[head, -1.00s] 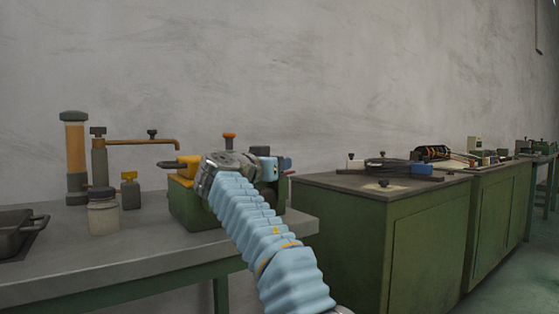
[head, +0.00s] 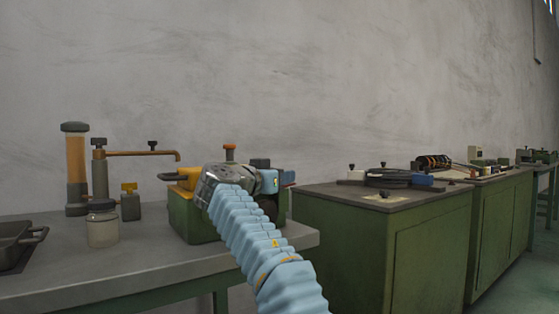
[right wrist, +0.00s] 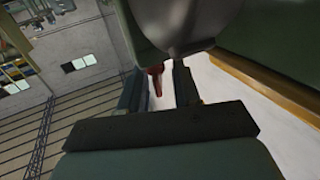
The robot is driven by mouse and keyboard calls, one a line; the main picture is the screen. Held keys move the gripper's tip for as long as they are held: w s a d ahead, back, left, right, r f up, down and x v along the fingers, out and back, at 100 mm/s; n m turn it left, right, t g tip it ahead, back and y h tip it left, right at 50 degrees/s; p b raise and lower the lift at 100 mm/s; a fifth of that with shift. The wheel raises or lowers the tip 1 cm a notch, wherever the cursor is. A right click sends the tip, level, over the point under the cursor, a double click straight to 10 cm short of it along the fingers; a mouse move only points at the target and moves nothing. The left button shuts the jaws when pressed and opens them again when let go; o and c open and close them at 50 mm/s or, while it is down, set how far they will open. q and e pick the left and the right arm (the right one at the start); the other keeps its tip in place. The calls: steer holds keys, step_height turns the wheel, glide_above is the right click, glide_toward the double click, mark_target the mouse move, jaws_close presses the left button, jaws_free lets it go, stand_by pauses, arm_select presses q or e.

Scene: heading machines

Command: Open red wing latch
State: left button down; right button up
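A small red part (right wrist: 156,80), apparently the red wing latch, shows in the right wrist view below a dark rounded body (right wrist: 185,22). My right gripper (right wrist: 156,90) is open, one finger to each side of the red part, with a pale gap visible on both sides of it. Contact cannot be made out. In the head view my right arm reaches up to the green machine (head: 190,218) on the grey bench; my wrist covers its front and hides the fingertips and the latch. My left gripper is not in view.
The grey bench (head: 100,268) also carries a glass jar (head: 102,228), an amber column (head: 76,165), a pipe fitting (head: 140,153) and a dark tray (head: 15,240). A green cabinet (head: 425,240) with cables on top stands to the right, past a gap.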

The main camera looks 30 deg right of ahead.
step_height(320, 180, up, 4)
steer(key=shift+f+p, duration=0.25)
steer(key=shift+p, duration=0.95)
steer(key=s+a+r, duration=0.7)
steer(key=s+r, duration=0.2)
steer(key=s, duration=0.3)
steer(key=shift+a, duration=0.15)
steer(key=shift+o, duration=0.3)
